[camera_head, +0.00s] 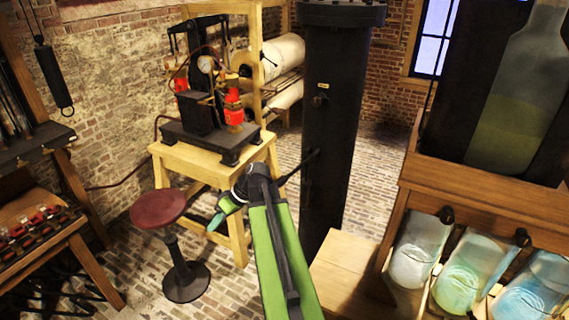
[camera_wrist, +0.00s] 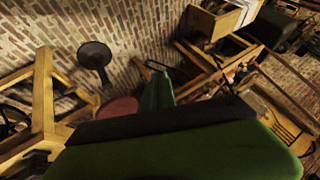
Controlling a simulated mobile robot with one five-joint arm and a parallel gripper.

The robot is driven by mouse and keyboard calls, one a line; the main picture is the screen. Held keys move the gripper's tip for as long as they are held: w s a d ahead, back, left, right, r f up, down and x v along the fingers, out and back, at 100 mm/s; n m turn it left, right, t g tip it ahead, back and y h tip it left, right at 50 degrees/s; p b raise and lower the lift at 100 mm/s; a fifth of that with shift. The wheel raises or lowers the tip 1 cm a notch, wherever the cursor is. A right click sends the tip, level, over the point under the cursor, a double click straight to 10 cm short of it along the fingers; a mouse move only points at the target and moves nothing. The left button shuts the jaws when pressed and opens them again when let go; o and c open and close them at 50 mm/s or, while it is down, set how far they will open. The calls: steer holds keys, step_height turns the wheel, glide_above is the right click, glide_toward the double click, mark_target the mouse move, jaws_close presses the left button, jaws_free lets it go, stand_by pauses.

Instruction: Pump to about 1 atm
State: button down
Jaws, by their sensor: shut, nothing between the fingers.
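A black pump-like apparatus (camera_head: 195,110) with red parts stands on a pale wooden table (camera_head: 205,165) at centre left in the head view. Its round gauge (camera_head: 205,64) is too small to read. A tall black cylinder (camera_head: 335,120) stands to the right, with a small tap (camera_head: 320,100) and a thin dark lever (camera_head: 300,166) low on its side. Which part serves as the pump is not clear. My gripper (camera_head: 217,220) is shut and empty. In the picture it overlaps the table's front legs, left of the lever and apart from it.
A stool with a red seat (camera_head: 160,207) stands left of my gripper. A bench with small red-and-black items (camera_head: 40,222) is at the far left. Glass jars (camera_head: 420,248) sit in a wooden rack at the right. A wooden box (camera_head: 345,265) is by the cylinder's foot.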

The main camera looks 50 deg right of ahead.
steer(key=s+d+r+t+p, duration=0.35)
steer(key=d+r, duration=0.65)
steer(key=d, duration=0.4)
steer(key=s+d+r+m+t+h+p, duration=0.1)
steer(key=s+d+r+t, duration=0.15)
steer(key=s+d, duration=0.45)
steer(key=s+d+r+t+h+p, duration=0.1)
steer(key=s+d+r+t+p, duration=0.1)
steer(key=s+d+r, duration=0.45)
steer(key=b, duration=0.5)
glide_above(283, 182)
step_height(283, 182, down, 6)
step_height(283, 182, down, 3)
steer(key=shift+d+r+b, duration=0.1)
steer(key=shift+d+b, duration=0.05)
steer(key=shift+b, duration=0.95)
steer(key=shift+s+f+b, duration=0.2)
steer(key=shift+f+b, duration=0.45)
